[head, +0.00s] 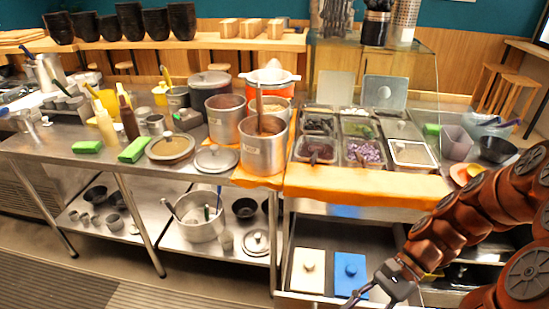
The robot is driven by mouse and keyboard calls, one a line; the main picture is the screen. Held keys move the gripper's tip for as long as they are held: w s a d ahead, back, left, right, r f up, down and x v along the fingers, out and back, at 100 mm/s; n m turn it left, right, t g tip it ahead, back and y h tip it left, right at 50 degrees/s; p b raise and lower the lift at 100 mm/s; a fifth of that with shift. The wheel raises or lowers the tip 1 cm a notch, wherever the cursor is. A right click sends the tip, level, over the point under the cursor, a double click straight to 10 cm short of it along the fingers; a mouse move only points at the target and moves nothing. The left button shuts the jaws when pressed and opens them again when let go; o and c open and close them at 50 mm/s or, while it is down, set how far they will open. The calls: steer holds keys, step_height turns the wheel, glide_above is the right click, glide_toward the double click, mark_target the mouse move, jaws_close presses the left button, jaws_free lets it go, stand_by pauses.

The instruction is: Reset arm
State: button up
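My arm comes in from the right edge and is bent, with its end low in the picture. My gripper (372,289) is at the bottom, right of centre, in front of the open drawer or low shelf under the counter. No held thing is visible.
A steel counter (60,145) runs across, with steel pots (263,150), topping trays (362,152) and an orange front ledge (350,185). A cream lidded container (308,268) sits beside the blue one. Open floor (120,285) lies at the front left.

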steer(key=s+d+r+n+t+h+p, duration=0.1)
steer(key=s+r+n+t+h, duration=0.2)
steer(key=s+r+n+h, duration=0.6)
steer(key=shift+r+n+t, duration=0.25)
steer(key=shift+n+t, duration=0.05)
steer(key=shift+n, duration=1)
